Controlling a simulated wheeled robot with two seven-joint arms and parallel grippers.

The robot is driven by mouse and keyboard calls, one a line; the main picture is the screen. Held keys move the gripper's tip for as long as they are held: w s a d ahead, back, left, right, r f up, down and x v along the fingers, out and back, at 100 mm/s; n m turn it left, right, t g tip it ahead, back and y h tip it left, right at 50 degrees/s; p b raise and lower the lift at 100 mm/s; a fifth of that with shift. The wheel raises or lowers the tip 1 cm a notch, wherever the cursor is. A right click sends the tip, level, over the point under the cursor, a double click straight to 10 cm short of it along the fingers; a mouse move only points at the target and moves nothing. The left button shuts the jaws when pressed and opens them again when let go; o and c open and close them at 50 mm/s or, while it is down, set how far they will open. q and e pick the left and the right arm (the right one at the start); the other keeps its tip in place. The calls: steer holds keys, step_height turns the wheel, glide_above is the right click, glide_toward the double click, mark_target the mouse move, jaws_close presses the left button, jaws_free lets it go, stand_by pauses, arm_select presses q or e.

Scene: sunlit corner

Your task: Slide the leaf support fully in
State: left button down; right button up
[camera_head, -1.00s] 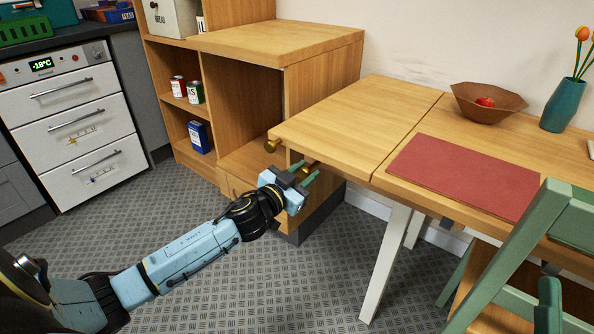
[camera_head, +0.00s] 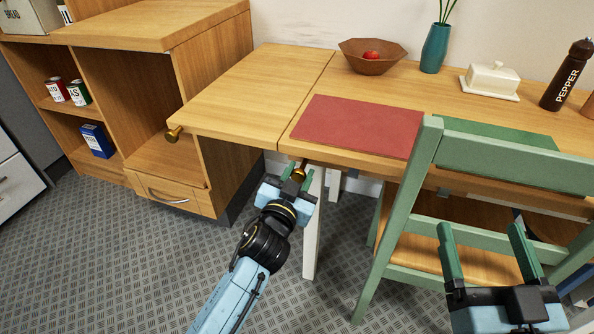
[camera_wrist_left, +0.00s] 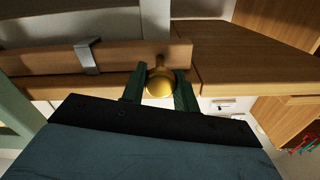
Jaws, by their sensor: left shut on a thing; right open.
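My left gripper (camera_head: 298,176) is shut on a brass knob (camera_head: 300,172) under the table's front edge, close to the seam with the leaf (camera_head: 250,90). In the left wrist view the knob (camera_wrist_left: 160,83) sits between the dark green fingers, against the wooden support rail (camera_wrist_left: 125,58), which passes a metal bracket (camera_wrist_left: 88,56). In the head view the rail is mostly hidden under the tabletop. A second brass knob (camera_head: 174,134) shows at the leaf's outer end. The leaf is level with the tabletop. My right gripper (camera_head: 487,255) is open and empty before the chair.
A green chair (camera_head: 425,165) stands at the table front, right of my left gripper. A red mat (camera_head: 355,125), bowl (camera_head: 372,55), vase (camera_head: 435,48) and butter dish (camera_head: 490,80) are on the table. An open wooden cabinet (camera_head: 215,90) stands left; floor before it is clear.

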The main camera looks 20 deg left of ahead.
arm_select(q)
steer(key=shift+d, duration=0.3)
arm_select(e)
steer(key=shift+s+r, duration=0.1)
steer(key=shift+r, duration=0.05)
arm_select(q)
steer(key=c, duration=1.1)
jaws_free()
steer(key=shift+d, duration=0.1)
steer(key=shift+o, duration=0.2)
arm_select(e)
steer(key=shift+d, duration=0.15)
arm_select(q)
steer(key=shift+s, duration=0.25)
steer(key=s+p, duration=0.1)
steer(key=s, duration=0.4)
steer(key=shift+p, duration=0.3)
steer(key=s+p, duration=0.1)
steer(key=s, duration=0.7)
arm_select(e)
step_height(320, 180, down, 11)
steer(key=s+d+g+h, duration=0.1)
steer(key=d+g+h, duration=0.1)
steer(key=g, duration=0.5)
steer(key=shift+s+d+h, duration=0.3)
steer(key=shift+h, duration=0.2)
